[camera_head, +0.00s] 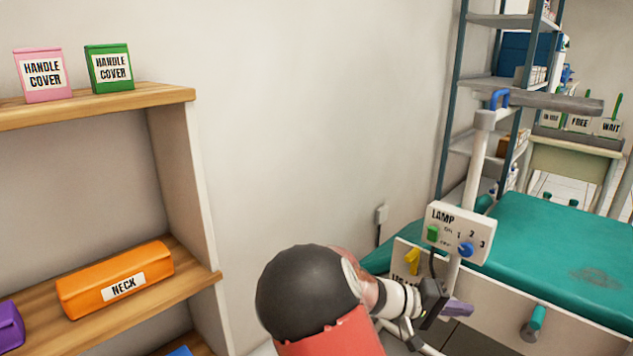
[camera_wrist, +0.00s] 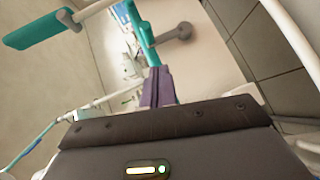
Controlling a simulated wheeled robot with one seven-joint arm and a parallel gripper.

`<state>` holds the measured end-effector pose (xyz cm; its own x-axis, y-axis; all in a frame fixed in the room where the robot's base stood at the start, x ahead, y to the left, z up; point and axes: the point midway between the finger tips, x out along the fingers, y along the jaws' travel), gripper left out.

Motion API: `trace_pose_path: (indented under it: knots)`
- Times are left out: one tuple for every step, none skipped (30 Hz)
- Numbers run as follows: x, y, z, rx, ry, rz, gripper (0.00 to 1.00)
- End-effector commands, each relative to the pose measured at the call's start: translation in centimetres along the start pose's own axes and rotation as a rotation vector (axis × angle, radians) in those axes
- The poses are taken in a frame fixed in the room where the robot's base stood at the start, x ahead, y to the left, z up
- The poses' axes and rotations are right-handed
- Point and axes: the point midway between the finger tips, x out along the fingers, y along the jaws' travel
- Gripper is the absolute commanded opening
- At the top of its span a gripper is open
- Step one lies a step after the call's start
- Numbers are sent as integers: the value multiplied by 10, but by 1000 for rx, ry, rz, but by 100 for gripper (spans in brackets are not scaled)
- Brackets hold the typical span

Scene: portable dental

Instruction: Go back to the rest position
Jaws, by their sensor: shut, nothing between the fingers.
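My gripper (camera_head: 457,308) shows in the head view at the lower middle, in front of the drawer side of the teal-topped dental unit (camera_head: 560,240) and below the lamp control box (camera_head: 458,233). Its purple fingers are together with nothing between them. In the wrist view the fingers (camera_wrist: 157,88) point away from the camera, side by side and closed. My arm partly hides the lower part of the lamp post and a panel with a yellow handle (camera_head: 413,262).
A wooden shelf (camera_head: 170,94) at the left holds pink (camera_head: 42,74) and green (camera_head: 109,68) handle cover boxes and an orange neck box (camera_head: 115,280). A metal rack (camera_head: 452,100) stands at the back right. A teal handle (camera_head: 537,317) sticks out near my gripper.

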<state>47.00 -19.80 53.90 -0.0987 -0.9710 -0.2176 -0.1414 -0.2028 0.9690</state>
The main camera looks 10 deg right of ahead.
Motion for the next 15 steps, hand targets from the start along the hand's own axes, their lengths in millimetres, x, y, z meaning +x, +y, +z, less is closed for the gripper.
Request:
trace_pose_path:
  knots:
    - [2, 2, 10, 5, -34, -72, 0]
    - [3, 1, 18, 3, -55, -122, 0]
    - [1, -1, 28, 1, -81, -197, 0]
    - [0, -2, 36, 0, -101, -258, 0]
    - [-4, -2, 44, -2, -117, -321, 0]
    - [-9, -3, 54, -1, -135, -406, 0]
    - [-14, -2, 61, -2, -144, -467, 0]
    - [-20, -1, 68, -1, -150, -528, 0]
    - [-28, 1, 77, 1, -153, -606, 0]
    - [-35, 3, 83, 3, -152, -664, 0]
    - [-43, 6, 88, 6, -147, -721, 0]
    - [-53, 12, 96, 11, -136, -793, 0]
    - [-61, 16, 102, 15, -125, -845, 0]
    - [-69, 21, 107, 20, -112, -896, 0]
    - [-80, 28, 114, 28, -89, -961, 0]
